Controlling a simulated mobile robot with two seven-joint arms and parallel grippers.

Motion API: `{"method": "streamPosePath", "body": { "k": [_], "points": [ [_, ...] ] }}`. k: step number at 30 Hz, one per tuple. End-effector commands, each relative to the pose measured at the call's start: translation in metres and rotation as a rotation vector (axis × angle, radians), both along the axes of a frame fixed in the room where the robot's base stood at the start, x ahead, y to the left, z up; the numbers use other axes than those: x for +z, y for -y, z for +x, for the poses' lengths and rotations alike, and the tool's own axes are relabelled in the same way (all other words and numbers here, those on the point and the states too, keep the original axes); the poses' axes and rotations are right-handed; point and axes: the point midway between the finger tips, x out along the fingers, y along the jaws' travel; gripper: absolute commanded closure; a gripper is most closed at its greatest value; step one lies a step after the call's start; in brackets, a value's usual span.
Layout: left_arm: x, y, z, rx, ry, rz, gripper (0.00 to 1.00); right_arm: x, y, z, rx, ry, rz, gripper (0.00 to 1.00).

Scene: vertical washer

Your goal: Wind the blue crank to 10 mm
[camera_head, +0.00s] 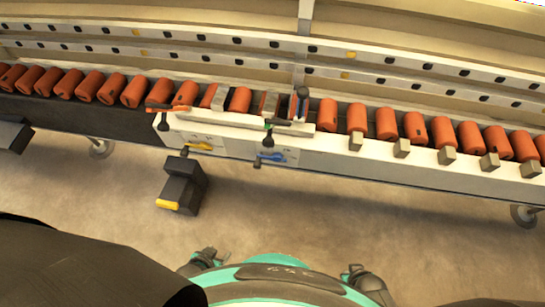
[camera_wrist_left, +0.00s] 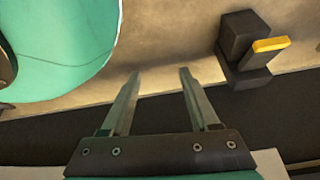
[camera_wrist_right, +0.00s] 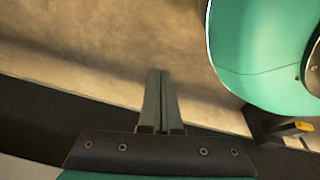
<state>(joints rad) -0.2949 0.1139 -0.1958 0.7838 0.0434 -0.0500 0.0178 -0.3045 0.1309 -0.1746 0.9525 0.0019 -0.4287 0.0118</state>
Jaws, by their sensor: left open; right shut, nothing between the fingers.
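Any millimetre scale or reading is too small to make out. My left gripper (camera_wrist_left: 159,72) is open and empty in the left wrist view, with floor between its fingers. My right gripper (camera_wrist_right: 160,72) is shut with nothing in it, also over floor. The fingers of either gripper cannot be made out clearly in the head view, and neither wrist view shows the crank.
A yellow crank (camera_head: 198,147) is left of the blue one, and an orange lever (camera_head: 168,108) is higher left. A small green part (camera_head: 268,136) is just above the blue crank. Orange rollers line the machine. A dark pedal (camera_head: 184,182) stands on the floor; bare floor lies right.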

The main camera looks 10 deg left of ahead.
Motion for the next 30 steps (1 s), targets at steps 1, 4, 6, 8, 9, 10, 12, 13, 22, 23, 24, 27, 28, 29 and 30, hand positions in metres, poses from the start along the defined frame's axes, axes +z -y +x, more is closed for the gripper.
{"method": "streamPosePath", "body": {
  "k": [1,4,6,8,9,10,12,13,22,23,24,27,28,29,30],
  "points": [
    [-0.002,0.006,0.006,0.006,0.046,-0.020,0.39,-0.001,-0.005,0.006,0.000,0.005,0.006,1.00],
    [0.002,0.019,0.020,0.016,0.142,-0.058,0.39,0.004,-0.010,0.018,-0.001,0.012,0.010,1.00],
    [0.006,0.028,0.030,0.027,0.211,-0.087,0.39,0.008,-0.015,0.027,-0.001,0.019,0.014,1.00],
    [0.011,0.035,0.039,0.037,0.277,-0.112,0.39,0.012,-0.018,0.034,-0.001,0.023,0.018,1.00],
    [0.015,0.041,0.045,0.046,0.325,-0.131,0.39,0.016,-0.021,0.039,-0.001,0.027,0.020,1.00],
    [0.018,0.045,0.049,0.053,0.363,-0.146,0.39,0.019,-0.023,0.043,-0.002,0.030,0.022,1.00],
    [0.028,0.053,0.059,0.073,0.459,-0.181,0.39,0.027,-0.028,0.052,-0.002,0.038,0.027,1.00],
    [0.032,0.057,0.063,0.083,0.503,-0.196,0.39,0.031,-0.030,0.056,-0.003,0.039,0.030,1.00],
    [0.095,0.074,0.086,0.200,0.940,-0.329,0.39,0.082,-0.047,0.082,-0.008,0.068,0.051,1.00],
    [0.100,0.074,0.086,0.210,0.973,-0.338,0.39,0.087,-0.048,0.082,-0.007,0.069,0.052,1.00],
    [0.106,0.075,0.086,0.222,1.010,-0.346,0.39,0.092,-0.049,0.083,-0.008,0.071,0.054,1.00],
    [0.118,0.074,0.086,0.244,1.078,-0.361,0.39,0.102,-0.050,0.085,-0.010,0.074,0.056,1.00],
    [0.121,0.074,0.086,0.248,1.091,-0.363,0.39,0.104,-0.051,0.085,-0.009,0.074,0.057,1.00],
    [0.123,0.073,0.086,0.251,1.101,-0.365,0.39,0.106,-0.051,0.085,-0.009,0.075,0.057,1.00],
    [0.125,0.073,0.086,0.253,1.111,-0.367,0.39,0.108,-0.051,0.085,-0.009,0.076,0.058,1.00]
  ]
}}
